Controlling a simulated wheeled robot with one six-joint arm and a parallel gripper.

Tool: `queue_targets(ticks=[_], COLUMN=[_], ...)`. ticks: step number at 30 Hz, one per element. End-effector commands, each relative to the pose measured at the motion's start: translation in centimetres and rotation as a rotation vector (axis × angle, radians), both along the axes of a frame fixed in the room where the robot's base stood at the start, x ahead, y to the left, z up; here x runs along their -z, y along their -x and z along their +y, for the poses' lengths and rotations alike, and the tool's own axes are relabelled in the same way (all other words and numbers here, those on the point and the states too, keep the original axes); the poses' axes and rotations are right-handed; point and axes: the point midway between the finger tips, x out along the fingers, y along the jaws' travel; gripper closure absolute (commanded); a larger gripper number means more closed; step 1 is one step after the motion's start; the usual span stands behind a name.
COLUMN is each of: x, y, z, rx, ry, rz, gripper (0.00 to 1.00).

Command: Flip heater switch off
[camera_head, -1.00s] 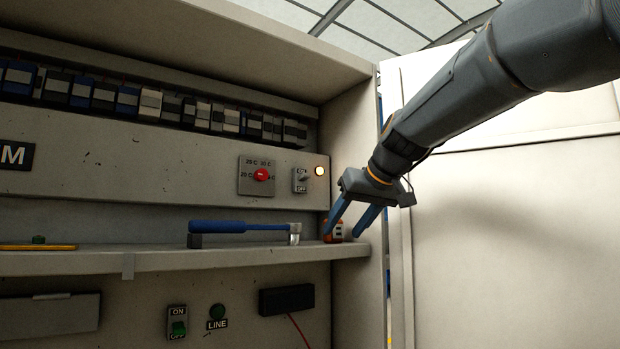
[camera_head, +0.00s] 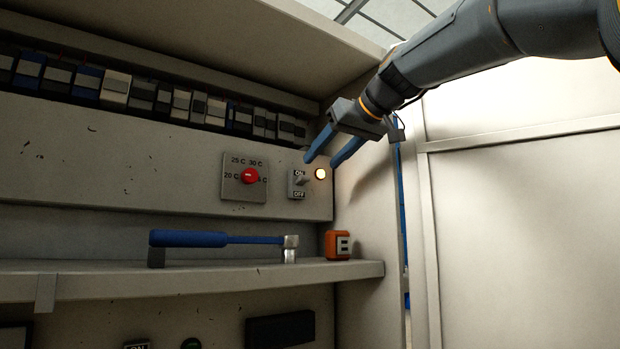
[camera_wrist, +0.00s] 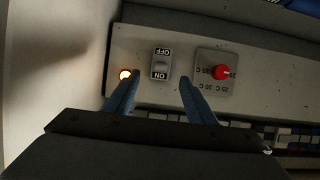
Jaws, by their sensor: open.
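The heater switch (camera_head: 298,183) is a small grey toggle on a plate marked ON at the top and OFF at the bottom. Its lever looks tilted, but I cannot tell clearly which way. A round lamp (camera_head: 320,174) right beside it glows warm yellow. My gripper (camera_head: 319,161) is open and empty, its two blue fingers just above the switch and lamp. In the wrist view the switch (camera_wrist: 161,64) appears upside down, beyond and between the open fingertips (camera_wrist: 160,78), with no clear contact. The lit lamp (camera_wrist: 125,74) shows beside the left finger there.
A red temperature dial (camera_head: 250,176) is left of the switch. A row of breakers (camera_head: 160,98) runs above. On the shelf (camera_head: 200,280) lie a blue-handled tool (camera_head: 215,240) and an orange block (camera_head: 338,245). The cabinet's side wall (camera_head: 360,215) stands close on the right.

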Motion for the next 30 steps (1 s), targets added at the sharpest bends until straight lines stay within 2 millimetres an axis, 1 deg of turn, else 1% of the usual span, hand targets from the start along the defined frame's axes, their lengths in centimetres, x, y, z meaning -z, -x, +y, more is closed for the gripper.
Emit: queue_targets(ticks=[5,9,15,20,26,27,29,30], x=[0.8,1.7,2.5,2.8,2.9,2.9,2.9,2.9], y=[-1.6,-3.3,-5.1,-5.6,-5.7,-5.7,-5.7,-5.7], z=[1.5,2.7,3.7,4.0,3.9,3.9,3.9,3.9], rx=[-0.006,-0.007,-0.004,-0.002,0.000,0.000,0.000,0.000], ry=[0.001,0.000,0.000,-0.001,0.000,0.000,0.001,0.000], rz=[0.003,0.003,0.003,0.000,0.000,0.000,0.001,0.000], gripper=[0.49,0.49,0.49,0.49,0.49,0.53,0.63,0.69])
